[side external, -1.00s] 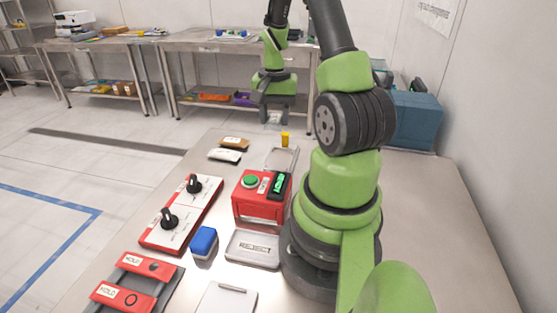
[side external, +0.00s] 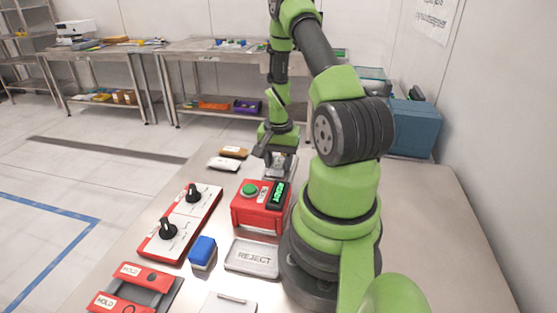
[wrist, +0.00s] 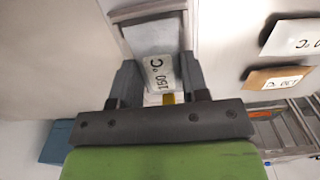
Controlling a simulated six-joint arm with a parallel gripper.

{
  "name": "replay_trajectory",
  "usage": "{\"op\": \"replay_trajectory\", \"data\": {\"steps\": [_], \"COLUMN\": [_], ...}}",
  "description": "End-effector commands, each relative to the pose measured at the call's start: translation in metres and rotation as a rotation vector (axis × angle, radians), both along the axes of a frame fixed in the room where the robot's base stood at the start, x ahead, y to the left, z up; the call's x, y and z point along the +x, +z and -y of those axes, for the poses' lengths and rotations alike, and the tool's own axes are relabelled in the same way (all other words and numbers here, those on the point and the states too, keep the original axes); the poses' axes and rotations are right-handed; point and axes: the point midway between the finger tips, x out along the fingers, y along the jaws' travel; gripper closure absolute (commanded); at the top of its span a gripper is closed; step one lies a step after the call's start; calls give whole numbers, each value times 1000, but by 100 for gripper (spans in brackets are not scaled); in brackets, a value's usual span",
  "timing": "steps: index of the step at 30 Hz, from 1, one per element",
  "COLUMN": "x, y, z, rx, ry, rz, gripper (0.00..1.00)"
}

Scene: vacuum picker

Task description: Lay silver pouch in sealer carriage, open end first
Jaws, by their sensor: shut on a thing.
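My gripper (side external: 276,153) is shut on the silver pouch (side external: 281,163), low over the bench behind the red sealer (side external: 259,212). In the wrist view the pouch (wrist: 148,42) lies between the two fingers (wrist: 157,68) and bears a "150 °C" label. A grey framed tray, apparently the sealer carriage (wrist: 150,12), is just beyond the pouch's far end. The pouch seems to overlap its near part; whether it touches the bed cannot be told. The sealer has a green button and a lit green display. My gripper hides much of the carriage in the side view.
A white pouch (side external: 223,163) and a brown pouch (side external: 233,152) lie left of my gripper. A red-and-white knob panel (side external: 180,224), blue block (side external: 203,250), REJECT tray (side external: 252,257) and red HOLD rack (side external: 140,285) stand nearer. The bench at right is clear.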

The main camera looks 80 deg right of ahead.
Motion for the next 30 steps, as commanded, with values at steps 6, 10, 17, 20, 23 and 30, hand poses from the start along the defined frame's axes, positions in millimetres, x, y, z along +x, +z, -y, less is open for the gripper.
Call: {"op": "replay_trajectory", "data": {"steps": [6, 10, 17, 20, 23, 30], "x": [0, 0, 0, 0, 1, 1], "y": [-3, -2, -2, 1, 11, 57], "z": [0, 0, 0, 0, 1, 1], "rx": [0, -1, 0, -1, -4, -7], "ry": [0, 0, 0, 0, 0, -1], "rz": [0, 0, 0, 1, 2, 4], "gripper": [81, 33, 33, 33, 33, 33]}}
